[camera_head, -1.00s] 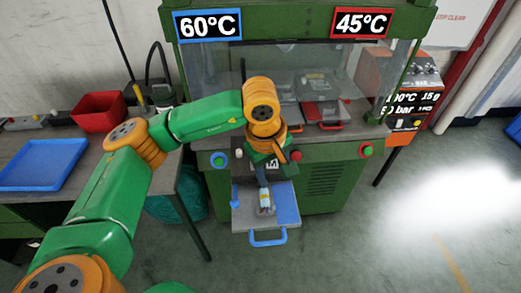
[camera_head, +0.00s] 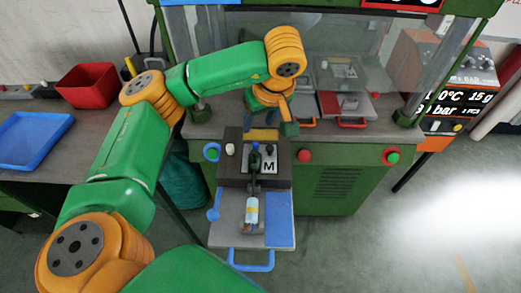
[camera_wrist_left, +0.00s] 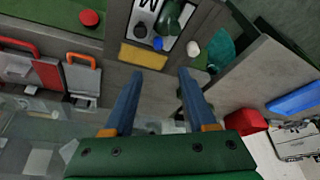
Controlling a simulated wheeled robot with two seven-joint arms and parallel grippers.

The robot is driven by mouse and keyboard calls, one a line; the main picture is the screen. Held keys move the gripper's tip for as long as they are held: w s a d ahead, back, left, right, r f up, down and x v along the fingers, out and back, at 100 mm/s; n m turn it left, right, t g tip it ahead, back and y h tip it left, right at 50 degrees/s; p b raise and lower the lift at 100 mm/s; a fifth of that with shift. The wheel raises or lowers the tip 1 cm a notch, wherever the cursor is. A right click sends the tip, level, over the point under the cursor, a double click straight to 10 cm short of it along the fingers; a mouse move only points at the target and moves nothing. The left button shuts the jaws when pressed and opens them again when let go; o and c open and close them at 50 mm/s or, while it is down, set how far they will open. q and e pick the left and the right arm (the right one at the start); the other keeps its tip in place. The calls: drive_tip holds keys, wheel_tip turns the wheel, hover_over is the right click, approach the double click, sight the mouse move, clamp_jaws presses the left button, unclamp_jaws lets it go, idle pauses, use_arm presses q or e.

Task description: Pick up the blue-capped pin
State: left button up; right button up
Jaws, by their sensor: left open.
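The blue cap of the pin (camera_head: 255,146) shows at the back of the dark box with the white M plate (camera_head: 268,167). In the left wrist view the blue cap (camera_wrist_left: 158,43) lies just beyond the fingertips, beside a dark green part (camera_wrist_left: 172,14). How much of the pin's body shows is hard to tell. My left gripper (camera_wrist_left: 160,74) is open and empty, its two blue fingers pointing at the box's yellow block (camera_wrist_left: 143,56). In the head view this gripper (camera_head: 266,126) is behind the box, apart from the cap. My right gripper is not in view.
A white knob (camera_head: 230,149) stands left of the blue cap. A grey and blue tray (camera_head: 281,222) with a blue handle sticks out in front, bearing a yellow and pale-blue piece (camera_head: 251,213). The green press stands behind. A red bin (camera_head: 88,86) and blue tray (camera_head: 31,140) are at left.

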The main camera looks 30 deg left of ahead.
sight(256, 144)
use_arm(q)
wheel_tip(256, 144, down, 3)
drive_tip(key=shift+s+b, duration=0.1)
drive_tip(key=shift+b, duration=0.85)
drive_tip(key=shift+f, duration=0.3)
drive_tip(key=x, duration=0.6)
drive_tip(key=shift+f, duration=0.2)
drive_tip(key=shift+d, duration=0.1)
clamp_jaws()
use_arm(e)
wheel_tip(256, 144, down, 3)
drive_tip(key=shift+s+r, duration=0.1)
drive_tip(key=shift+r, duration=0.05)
